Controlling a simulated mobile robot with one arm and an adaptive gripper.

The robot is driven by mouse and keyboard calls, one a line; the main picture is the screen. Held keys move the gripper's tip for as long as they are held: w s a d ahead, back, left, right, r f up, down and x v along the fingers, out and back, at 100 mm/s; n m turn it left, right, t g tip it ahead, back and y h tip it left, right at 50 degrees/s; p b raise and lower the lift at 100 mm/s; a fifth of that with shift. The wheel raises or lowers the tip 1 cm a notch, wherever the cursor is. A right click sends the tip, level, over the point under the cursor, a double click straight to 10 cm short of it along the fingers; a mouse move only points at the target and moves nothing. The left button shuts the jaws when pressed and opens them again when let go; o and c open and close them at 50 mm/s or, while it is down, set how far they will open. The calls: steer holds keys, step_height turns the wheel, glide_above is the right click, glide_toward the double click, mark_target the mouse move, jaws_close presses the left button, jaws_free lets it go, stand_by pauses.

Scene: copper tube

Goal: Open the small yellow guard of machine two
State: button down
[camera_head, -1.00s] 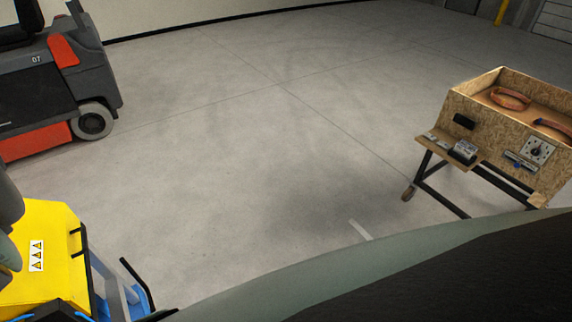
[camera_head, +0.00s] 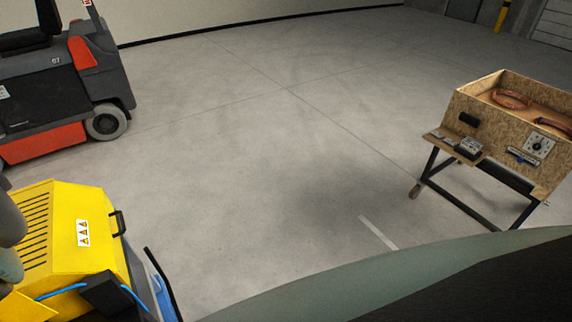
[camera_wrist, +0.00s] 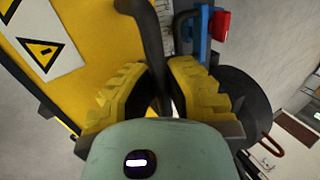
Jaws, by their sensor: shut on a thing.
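The yellow guard (camera_head: 100,262) is at the lower left of the head view, with a slotted face, a warning label (camera_head: 83,232) and a black handle (camera_head: 118,224) on its right edge. In the wrist view its yellow panel (camera_wrist: 95,25) fills the upper left, with a warning triangle label (camera_wrist: 38,45). My gripper (camera_wrist: 165,85), with yellow ribbed pads, is shut on a black handle bar (camera_wrist: 152,40) beside the panel. In the head view my fingers are not visible.
A black box (camera_head: 105,292) with a blue cable is by the guard. A forklift (camera_head: 60,90) stands at the upper left. A wooden cart (camera_head: 500,130) with copper coils stands at the right. The floor between them is clear.

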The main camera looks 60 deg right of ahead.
steer(key=shift+w+r, duration=0.1)
steer(key=shift+r, duration=0.1)
steer(key=c, duration=1.4)
jaws_free()
steer(key=o, duration=0.4)
step_height(320, 180, up, 5)
steer(key=shift+w+d+r, duration=0.1)
steer(key=shift+r, duration=0.05)
steer(key=shift+w+r, duration=0.2)
steer(key=shift+r, duration=0.35)
steer(key=shift+s+r, duration=0.3)
steer(key=shift+r, duration=1.45)
